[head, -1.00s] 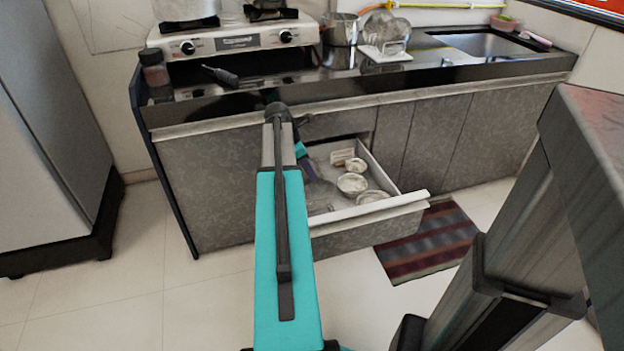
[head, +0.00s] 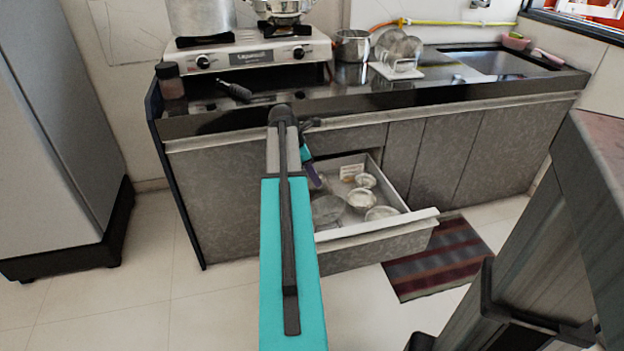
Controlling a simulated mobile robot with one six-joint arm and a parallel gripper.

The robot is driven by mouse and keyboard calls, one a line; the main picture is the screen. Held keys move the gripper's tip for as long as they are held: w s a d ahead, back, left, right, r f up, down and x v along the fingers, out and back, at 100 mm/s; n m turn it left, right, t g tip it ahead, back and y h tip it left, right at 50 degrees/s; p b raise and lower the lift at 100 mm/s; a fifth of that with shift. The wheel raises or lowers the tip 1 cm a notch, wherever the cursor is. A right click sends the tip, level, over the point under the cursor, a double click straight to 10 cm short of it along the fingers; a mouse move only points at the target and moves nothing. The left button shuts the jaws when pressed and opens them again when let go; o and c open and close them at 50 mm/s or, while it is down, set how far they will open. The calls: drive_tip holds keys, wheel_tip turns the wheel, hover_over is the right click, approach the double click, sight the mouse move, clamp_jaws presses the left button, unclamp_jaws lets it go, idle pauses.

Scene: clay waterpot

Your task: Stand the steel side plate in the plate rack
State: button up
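A round, flat grey steel plate (head: 327,210), which looks like the side plate, lies in the open drawer (head: 375,232) at its left side, partly hidden by my arm. A white plate rack (head: 398,71) stands on the counter between the steel pot and the sink, with several plates (head: 400,47) upright in it. My gripper (head: 315,178) is mostly hidden behind my arm. A small dark purple part of it shows at the drawer's left side, above the plate. Its fingers cannot be made out.
Several bowls (head: 361,199) sit in the drawer. The drawer front sticks out over a striped mat (head: 437,258). On the counter (head: 440,92) are a stove (head: 246,55), a steel pot (head: 351,46), a jar (head: 169,80) and a black-handled item (head: 235,91). A fridge stands left.

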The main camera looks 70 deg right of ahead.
drive_tip(key=w+a+f+m+y, duration=0.1)
drive_tip(key=w+a+f, duration=1.2)
drive_tip(key=a+f, duration=0.3)
drive_tip(key=w+a+f+m, duration=0.1)
drive_tip(key=w+a+f, duration=0.1)
drive_tip(key=a+f, duration=0.55)
drive_tip(key=w+a+f+m, duration=0.15)
drive_tip(key=a+f, duration=0.25)
drive_tip(key=a, duration=0.6)
drive_tip(key=s+a+f+m+y, duration=0.1)
drive_tip(key=s+a+f, duration=0.15)
drive_tip(key=a, duration=0.35)
drive_tip(key=s+a+f, duration=0.1)
drive_tip(key=a+f, duration=0.3)
drive_tip(key=a, duration=0.3)
drive_tip(key=s+a+f+m+y, duration=0.1)
drive_tip(key=a+f, duration=0.2)
drive_tip(key=a, duration=0.3)
drive_tip(key=s+a+f+m+g, duration=0.1)
drive_tip(key=s+a+f+m, duration=0.1)
drive_tip(key=s+a+f, duration=0.4)
drive_tip(key=s+a, duration=0.5)
drive_tip(key=a, duration=0.1)
drive_tip(key=shift+s+a, duration=0.2)
drive_tip(key=shift+a, duration=0.15)
drive_tip(key=shift+r, duration=0.1)
